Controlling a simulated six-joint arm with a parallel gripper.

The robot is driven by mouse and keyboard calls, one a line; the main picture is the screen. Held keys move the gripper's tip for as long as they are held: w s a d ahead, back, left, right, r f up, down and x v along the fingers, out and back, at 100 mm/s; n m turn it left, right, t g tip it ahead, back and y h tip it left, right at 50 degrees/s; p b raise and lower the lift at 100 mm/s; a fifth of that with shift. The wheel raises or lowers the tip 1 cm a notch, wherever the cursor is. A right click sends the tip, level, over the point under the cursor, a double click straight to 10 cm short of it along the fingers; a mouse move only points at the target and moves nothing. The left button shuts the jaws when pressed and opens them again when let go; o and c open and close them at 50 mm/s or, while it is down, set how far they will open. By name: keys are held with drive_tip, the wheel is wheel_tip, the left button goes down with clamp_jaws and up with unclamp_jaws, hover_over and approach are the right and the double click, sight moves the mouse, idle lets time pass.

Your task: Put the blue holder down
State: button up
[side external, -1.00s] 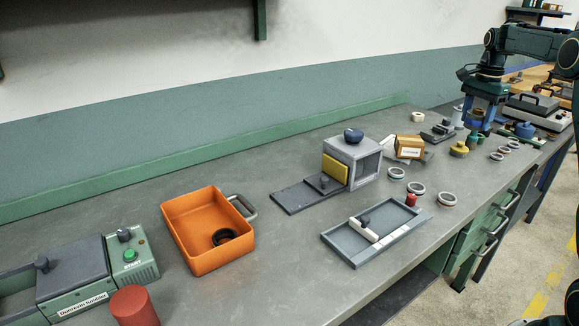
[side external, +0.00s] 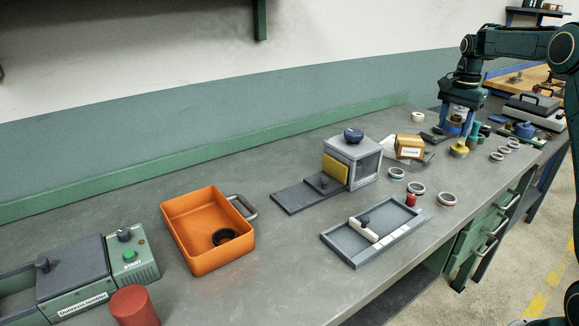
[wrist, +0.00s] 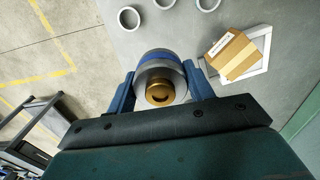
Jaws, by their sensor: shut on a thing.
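My gripper (side external: 456,127) is shut on the blue holder (wrist: 155,57). In the wrist view, the holder is a round grey body with a blue band and a brass-coloured round part (wrist: 160,92) facing the camera, between my two blue fingers. In the side external view my fingers point down around it, over the far right part of the bench (side external: 290,235). Whether its underside touches the bench cannot be told.
A yellow piece (side external: 459,149) stands just below my gripper in the side view. A cardboard box (side external: 410,146) and a grey box-shaped fixture (side external: 352,160) are to its left. Several rings (side external: 417,188) lie nearer the front edge. An orange bin (side external: 207,230) stands farther left.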

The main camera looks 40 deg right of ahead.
drive_tip(key=w+a+f+n, duration=0.2)
drive_tip(key=a+n, duration=0.2)
drive_tip(key=a, duration=0.4)
drive_tip(key=w+a+f+n, duration=0.2)
drive_tip(key=a+f+n, duration=0.15)
drive_tip(key=a, duration=0.55)
drive_tip(key=s+a+f+n, duration=0.1)
drive_tip(key=a+n, duration=0.2)
drive_tip(key=a, duration=0.2)
drive_tip(key=s+a+f+n, duration=0.2)
drive_tip(key=a+n, duration=0.1)
drive_tip(key=a, duration=0.3)
drive_tip(key=s+a+f+n, duration=0.1)
drive_tip(key=a+n, duration=0.3)
drive_tip(key=a, duration=0.1)
drive_tip(key=shift+s+a+f, duration=0.2)
drive_tip(key=shift+s+f, duration=0.05)
drive_tip(key=shift+s, duration=0.1)
drive_tip(key=shift+w+r, duration=0.1)
drive_tip(key=shift+w, duration=0.1)
drive_tip(key=shift+w+r+m, duration=0.25)
drive_tip(key=shift+w+r, duration=0.05)
drive_tip(key=shift+w, duration=0.15)
drive_tip(key=w+d+r+m, duration=0.2)
drive_tip(key=w+r+m, duration=0.2)
drive_tip(key=w+r, duration=0.7)
drive_tip(key=shift+r+m, duration=0.25)
drive_tip(key=shift+m, duration=0.05)
